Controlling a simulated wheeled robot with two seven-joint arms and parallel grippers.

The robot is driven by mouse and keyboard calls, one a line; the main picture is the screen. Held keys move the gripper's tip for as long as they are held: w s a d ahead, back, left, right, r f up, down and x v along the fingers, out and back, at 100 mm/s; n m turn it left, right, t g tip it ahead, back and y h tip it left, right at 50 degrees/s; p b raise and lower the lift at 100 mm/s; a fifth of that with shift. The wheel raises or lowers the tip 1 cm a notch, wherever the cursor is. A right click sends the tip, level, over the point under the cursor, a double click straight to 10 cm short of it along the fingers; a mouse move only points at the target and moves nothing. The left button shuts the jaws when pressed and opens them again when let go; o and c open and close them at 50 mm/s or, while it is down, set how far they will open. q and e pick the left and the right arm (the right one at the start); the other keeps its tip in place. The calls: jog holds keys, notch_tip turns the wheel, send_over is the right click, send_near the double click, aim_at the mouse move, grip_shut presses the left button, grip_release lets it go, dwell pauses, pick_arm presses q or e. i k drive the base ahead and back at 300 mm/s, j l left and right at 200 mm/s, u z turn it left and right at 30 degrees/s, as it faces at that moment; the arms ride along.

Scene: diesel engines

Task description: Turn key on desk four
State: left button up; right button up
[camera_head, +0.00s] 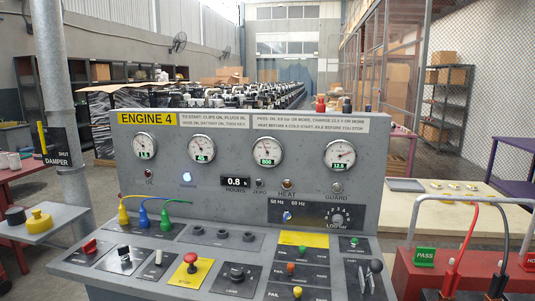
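The grey desk (345,221) fills the middle of the view, with a yellow "ENGINE 4" label (146,119) at its upper left. Its sloping front holds a red switch (89,246), a black knob (123,251), a white lever (158,257), a red mushroom button (190,261) on a yellow plate and another black knob (236,273). The labels are too small for me to tell which control is the key. Neither of my grippers is in view.
Yellow, blue and green clips with cables (143,217) stand at the desk's left. A red box (440,275) with red and black cables and a green PASS tag (425,254) stands close on the right. A grey post (58,120) rises at the left.

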aim_at(123, 252)
jog(key=i+j, duration=0.15)
jog(key=j, duration=0.2)
jog(key=i+j, duration=0.2)
jog(key=j, duration=0.2)
jog(key=i+j+u, duration=0.1)
jog(key=j, duration=0.25)
jog(key=i+j, duration=0.2)
jog(key=j, duration=0.15)
